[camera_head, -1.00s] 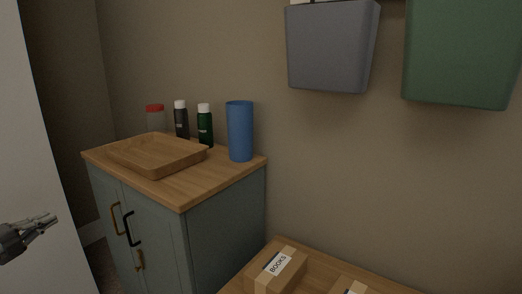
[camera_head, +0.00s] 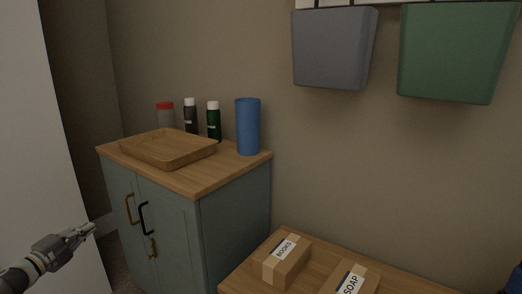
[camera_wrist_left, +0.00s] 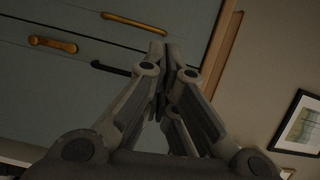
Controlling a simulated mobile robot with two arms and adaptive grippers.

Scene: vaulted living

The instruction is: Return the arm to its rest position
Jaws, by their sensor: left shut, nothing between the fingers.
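My left gripper (camera_head: 88,229) comes in from the lower left in the head view. It is in front of the teal cabinet (camera_head: 236,217), in the air and apart from the cabinet. In the left wrist view the same gripper (camera_wrist_left: 161,50) has its fingers together with nothing between them. Behind the fingers the wrist view shows the cabinet front (camera_wrist_left: 60,85) with brass handles (camera_wrist_left: 52,45) and a black handle (camera_wrist_left: 110,68). My right gripper cannot be made out; a dark and blue shape shows at the right edge of the head view.
On the cabinet stand a wooden tray (camera_head: 210,149), a blue cup (camera_head: 247,127) and several bottles. Boxes labelled BOOKS (camera_head: 281,267) and SOAP (camera_head: 335,286) rest on a lower wooden top. Grey (camera_head: 333,50) and green (camera_head: 452,55) bins hang on the wall.

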